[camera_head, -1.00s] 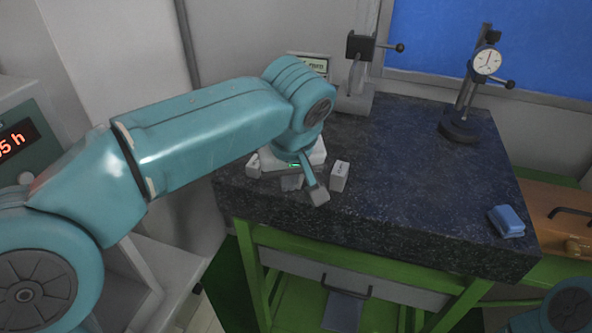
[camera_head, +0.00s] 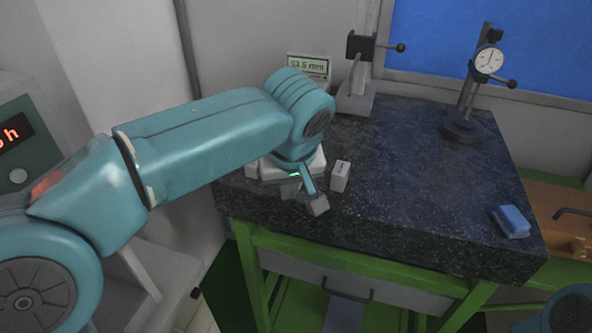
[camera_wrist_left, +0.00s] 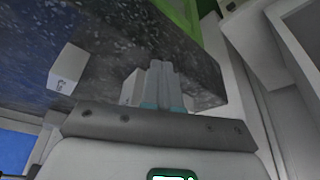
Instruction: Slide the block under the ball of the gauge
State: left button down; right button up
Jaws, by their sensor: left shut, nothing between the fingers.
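My left gripper (camera_head: 318,206) points down near the front left edge of the dark granite plate (camera_head: 420,195). In the left wrist view its fingers (camera_wrist_left: 163,84) are together with nothing between them. A small pale block (camera_head: 340,176) stands just right of the gripper, apart from it. Another pale block (camera_head: 252,170) is left of the wrist, partly hidden. The left wrist view shows one labelled block (camera_wrist_left: 68,68) away from the fingers and one (camera_wrist_left: 132,88) beside them; I cannot tell if it touches. A dial gauge (camera_head: 488,60) stands at the back right; its ball is too small to make out.
A second stand (camera_head: 360,75) with a side knob is at the back, beside a digital display (camera_head: 308,66). A blue block-like object (camera_head: 511,221) lies near the right edge. The plate's middle is clear. A green frame (camera_head: 370,262) supports it.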

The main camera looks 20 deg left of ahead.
pick_arm(q)
jog(key=shift+r, duration=0.1)
jog(key=shift+w+d+r+p, duration=0.1)
jog(key=shift+w+p, duration=1.6)
jog(key=shift+w, duration=0.4)
jog(key=shift+w+d+p, duration=0.1)
jog(key=shift+w+p, duration=2.9)
jog(key=shift+w, duration=0.1)
jog(key=shift+s+a+p+v, duration=0.1)
jog(key=shift+s+p+v, duration=0.1)
jog(key=shift+v, duration=0.5)
jog(key=shift+s+a+p+v, duration=0.1)
jog(key=shift+p+v, duration=0.05)
jog(key=shift+v, duration=0.6)
jog(key=shift+s+a+p+v, duration=0.1)
jog(key=shift+a+p+v, duration=0.1)
jog(key=shift+v, duration=0.5)
